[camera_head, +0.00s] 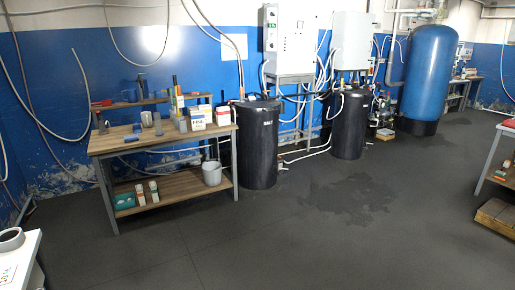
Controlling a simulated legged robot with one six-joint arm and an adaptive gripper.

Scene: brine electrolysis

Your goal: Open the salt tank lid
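The salt tank (257,150) is a black upright cylinder marked "SALT". It stands on the floor just right of the wooden workbench. Its dark lid (256,103) sits on top and looks closed, though it is small in view. A second, similar black tank (348,128) stands farther right and back. My gripper and arm do not show in this view.
The workbench (107,145) holds bottles, boxes and cups, with a grey bucket (211,173) on its lower shelf. A white table corner (22,258) is at lower left. A wooden pallet (497,218) is at right. The dark floor before the tanks is clear, with a wet-looking patch.

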